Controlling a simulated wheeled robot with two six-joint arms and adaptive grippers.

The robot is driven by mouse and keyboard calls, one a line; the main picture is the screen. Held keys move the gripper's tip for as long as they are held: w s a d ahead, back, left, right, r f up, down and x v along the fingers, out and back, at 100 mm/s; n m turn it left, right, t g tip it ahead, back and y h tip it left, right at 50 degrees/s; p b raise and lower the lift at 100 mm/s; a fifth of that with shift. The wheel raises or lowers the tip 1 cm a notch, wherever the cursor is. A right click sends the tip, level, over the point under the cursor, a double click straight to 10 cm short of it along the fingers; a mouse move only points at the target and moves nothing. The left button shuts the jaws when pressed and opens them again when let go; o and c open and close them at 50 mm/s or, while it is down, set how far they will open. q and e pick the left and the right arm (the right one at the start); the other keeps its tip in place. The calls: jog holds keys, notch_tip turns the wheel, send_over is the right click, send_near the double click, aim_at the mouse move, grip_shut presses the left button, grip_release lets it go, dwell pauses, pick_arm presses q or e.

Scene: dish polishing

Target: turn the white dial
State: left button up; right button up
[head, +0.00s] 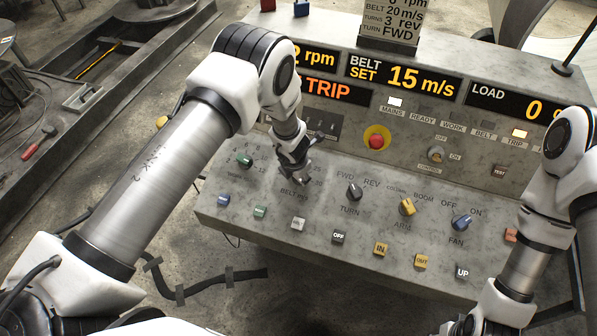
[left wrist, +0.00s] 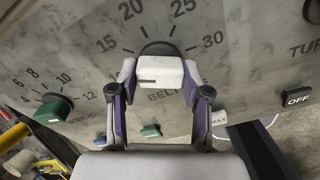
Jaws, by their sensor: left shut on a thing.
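The white dial (left wrist: 160,71) sits on a dark round base on the console face, with a scale reading 15, 20, 25 and 30 around it in the left wrist view. My left gripper (left wrist: 158,84) is shut on it, one finger on each side. In the head view my left gripper (head: 296,165) reaches down over the BELT dial and hides it. The display (head: 404,76) reads BELT SET 15 m/s. My right arm is at the right edge of the head view; its fingers are not visible.
Other knobs are close by: green (head: 244,160), black TURN (head: 354,191), yellow ARM (head: 407,206) and blue FAN (head: 461,222). A red button (head: 376,141) stands above them. Push buttons, such as the OFF button (head: 338,236), line the console's lower edge. A TRIP display (head: 327,89) is lit.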

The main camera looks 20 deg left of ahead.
pick_arm(q)
jog(key=n, duration=0.5)
jog(key=shift+f, duration=0.1)
jog(key=shift+s+n, duration=0.1)
jog(key=shift+n, duration=0.2)
jog(key=o, duration=1.2)
jog(key=shift+c, duration=0.2)
jog(key=shift+r, duration=0.75)
jog(key=v, duration=1)
jog(key=shift+s+a+r, duration=0.2)
